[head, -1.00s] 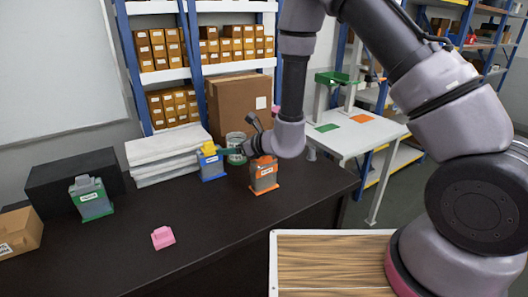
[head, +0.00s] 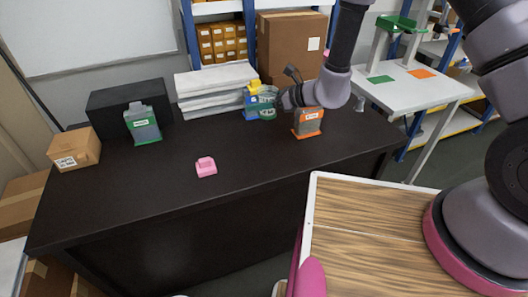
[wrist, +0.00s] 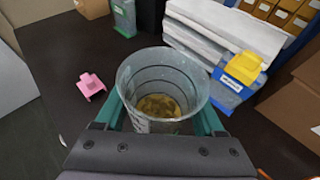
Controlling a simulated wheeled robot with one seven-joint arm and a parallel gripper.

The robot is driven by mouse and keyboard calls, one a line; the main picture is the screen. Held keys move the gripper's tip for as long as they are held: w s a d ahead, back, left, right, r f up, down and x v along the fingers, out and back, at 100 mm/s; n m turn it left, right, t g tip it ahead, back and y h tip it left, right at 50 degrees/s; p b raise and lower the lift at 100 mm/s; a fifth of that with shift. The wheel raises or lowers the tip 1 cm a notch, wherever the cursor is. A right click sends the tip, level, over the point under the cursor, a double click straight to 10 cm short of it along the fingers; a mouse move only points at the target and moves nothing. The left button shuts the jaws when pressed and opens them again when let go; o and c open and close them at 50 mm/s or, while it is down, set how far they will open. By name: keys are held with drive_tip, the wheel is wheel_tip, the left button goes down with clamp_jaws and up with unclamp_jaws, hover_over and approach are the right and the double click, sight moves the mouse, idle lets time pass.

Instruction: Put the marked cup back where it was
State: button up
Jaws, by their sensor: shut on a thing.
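A clear, greyish cup (wrist: 165,72) with yellow-brown bits at its bottom is between the green fingers of my gripper (wrist: 160,112) in the wrist view. The fingers are shut on its sides, and its open rim faces the camera. In the head view the cup (head: 266,104) shows small at my gripper (head: 272,103), overlapping the blue holder with a yellow top (head: 250,102). I cannot tell whether the cup touches the desk. I cannot read any mark on it.
On the dark desk (head: 120,195) are a pink block (head: 206,167), a green holder (head: 143,124), an orange-based holder (head: 308,123), white stacks (head: 215,85), a black box (head: 112,104) and a cardboard box (head: 75,148).

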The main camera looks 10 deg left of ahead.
drive_tip(key=s+f+n+g, duration=0.1)
drive_tip(key=s+f+g, duration=0.1)
drive_tip(key=f, duration=0.1)
drive_tip(key=s+a+f+n+g, duration=0.1)
drive_tip(key=f+n, duration=0.1)
drive_tip(key=f, duration=0.1)
drive_tip(key=s+a+f+n+g, duration=0.1)
drive_tip(key=s+f+g, duration=0.1)
drive_tip(key=f, duration=0.1)
drive_tip(key=shift+s+a+f+n+g, duration=0.1)
drive_tip(key=shift+s+f+n+g, duration=0.2)
drive_tip(key=shift+f+n, duration=0.1)
drive_tip(key=shift+f, duration=2.15)
drive_tip(key=shift+f, duration=0.1)
drive_tip(key=o, duration=1.5)
drive_tip(key=shift+f, duration=0.1)
